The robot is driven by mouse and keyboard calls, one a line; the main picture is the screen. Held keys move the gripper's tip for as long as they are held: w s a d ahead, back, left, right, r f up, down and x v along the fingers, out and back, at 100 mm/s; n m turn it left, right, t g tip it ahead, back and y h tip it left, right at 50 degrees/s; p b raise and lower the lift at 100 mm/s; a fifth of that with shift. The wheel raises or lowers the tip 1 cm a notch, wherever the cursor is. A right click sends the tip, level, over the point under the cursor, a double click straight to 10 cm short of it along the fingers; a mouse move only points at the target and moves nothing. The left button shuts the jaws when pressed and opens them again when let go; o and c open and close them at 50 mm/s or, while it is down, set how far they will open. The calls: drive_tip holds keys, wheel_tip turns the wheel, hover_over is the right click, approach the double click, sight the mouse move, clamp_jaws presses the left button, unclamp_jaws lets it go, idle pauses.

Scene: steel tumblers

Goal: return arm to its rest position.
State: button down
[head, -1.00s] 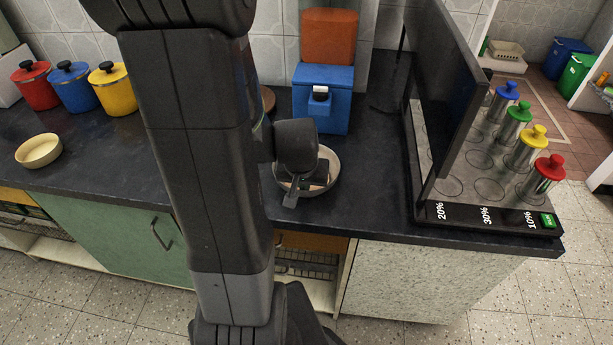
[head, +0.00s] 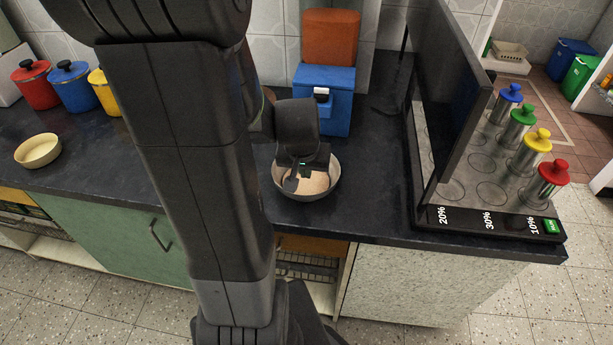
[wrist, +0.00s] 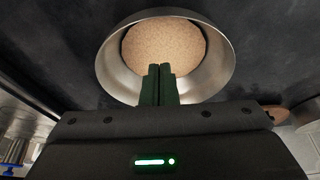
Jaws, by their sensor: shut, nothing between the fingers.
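My arm runs up the middle-left of the head view. My gripper (head: 297,182) is over the near left part of a steel bowl on the dark counter. In the wrist view its two dark green fingers (wrist: 159,75) are together with nothing between them. The steel bowl (wrist: 110,72) holds a tan, grainy filling (wrist: 165,42). The fingertips overlap the bowl's near part in the wrist view; I cannot tell how high above it they are.
A blue dispenser (head: 330,112) with an orange top (head: 330,36) stands behind the bowl. At right, a dark panel (head: 455,105) stands by a board with several steel tumblers with coloured lids (head: 548,180). Canisters (head: 70,80) and a cream bowl (head: 38,150) are at left.

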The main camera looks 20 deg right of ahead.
sight(304, 197)
drive_tip(key=v, duration=0.6)
drive_tip(key=shift+r+p, duration=0.25)
drive_tip(key=shift+p, duration=0.1)
drive_tip(key=b+x, duration=0.1)
drive_tip(key=x, duration=0.9)
drive_tip(key=shift+s+a, duration=0.15)
drive_tip(key=shift+s, duration=0.15)
drive_tip(key=shift+s+a+r, duration=0.1)
drive_tip(key=shift+s+a, duration=0.25)
drive_tip(key=shift+s, duration=0.2)
drive_tip(key=shift+s+a+r, duration=0.1)
drive_tip(key=shift+s+a, duration=0.3)
drive_tip(key=shift+s, duration=0.2)
drive_tip(key=shift+s+a+f, duration=0.15)
drive_tip(key=shift+s, duration=0.1)
drive_tip(key=shift+w, duration=0.1)
